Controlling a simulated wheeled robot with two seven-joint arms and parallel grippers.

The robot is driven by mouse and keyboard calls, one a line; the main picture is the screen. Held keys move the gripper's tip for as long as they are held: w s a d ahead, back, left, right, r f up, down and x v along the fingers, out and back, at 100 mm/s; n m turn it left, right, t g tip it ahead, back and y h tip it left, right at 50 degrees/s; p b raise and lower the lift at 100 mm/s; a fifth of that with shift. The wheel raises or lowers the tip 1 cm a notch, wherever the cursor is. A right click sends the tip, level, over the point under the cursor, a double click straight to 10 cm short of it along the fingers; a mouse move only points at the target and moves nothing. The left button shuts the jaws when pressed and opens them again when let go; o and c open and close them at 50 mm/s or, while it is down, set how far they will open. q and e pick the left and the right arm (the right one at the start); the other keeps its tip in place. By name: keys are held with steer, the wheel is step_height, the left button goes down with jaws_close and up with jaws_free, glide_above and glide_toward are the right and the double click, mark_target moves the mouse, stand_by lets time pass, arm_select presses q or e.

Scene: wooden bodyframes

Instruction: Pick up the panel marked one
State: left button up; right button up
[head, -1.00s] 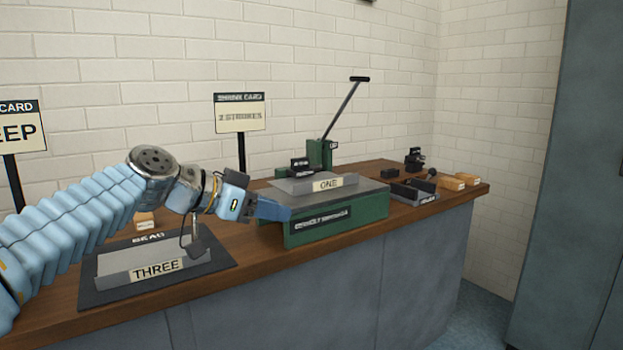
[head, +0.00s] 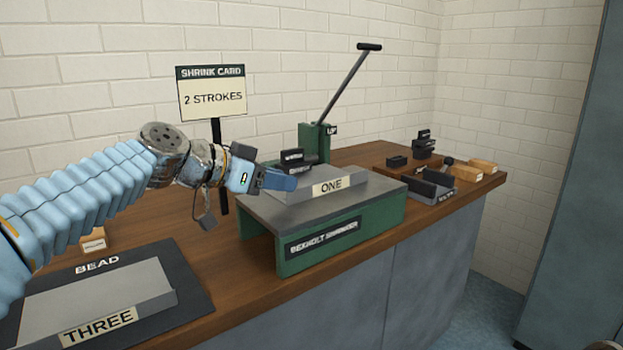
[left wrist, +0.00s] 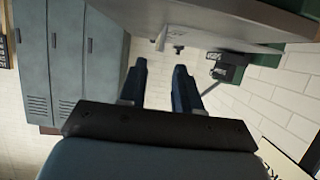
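The panel marked ONE (head: 362,188) is a grey metal piece with a cream label. It lies on the grey top of a green shrinker (head: 340,236) on the bench. My left gripper (head: 285,181) is at the panel's left end in the head view, pointing right; whether it touches the panel I cannot tell. In the left wrist view its two dark blue fingers (left wrist: 160,70) stand apart with nothing between them. A grey surface crosses the top of that view; I cannot tell whether it is the panel. My right gripper is not in view.
The shrinker's lever (head: 346,85) rises behind the panel. A shrink card sign (head: 212,95) reading 2 STROKES stands behind my left arm. A panel marked THREE (head: 100,298) lies on a dark mat at left. Small blocks and dark holders (head: 432,187) occupy the right end.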

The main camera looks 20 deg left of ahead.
arm_select(q)
steer(key=shift+x, duration=1.15)
steer(key=p+x, duration=0.1)
steer(key=x, duration=0.3)
steer(key=shift+w+d+r+p, duration=0.15)
steer(key=shift+d+p, duration=0.1)
steer(key=shift+p, duration=0.15)
steer(key=shift+w+d+f, duration=0.3)
steer(key=shift+w, duration=0.1)
jaws_close()
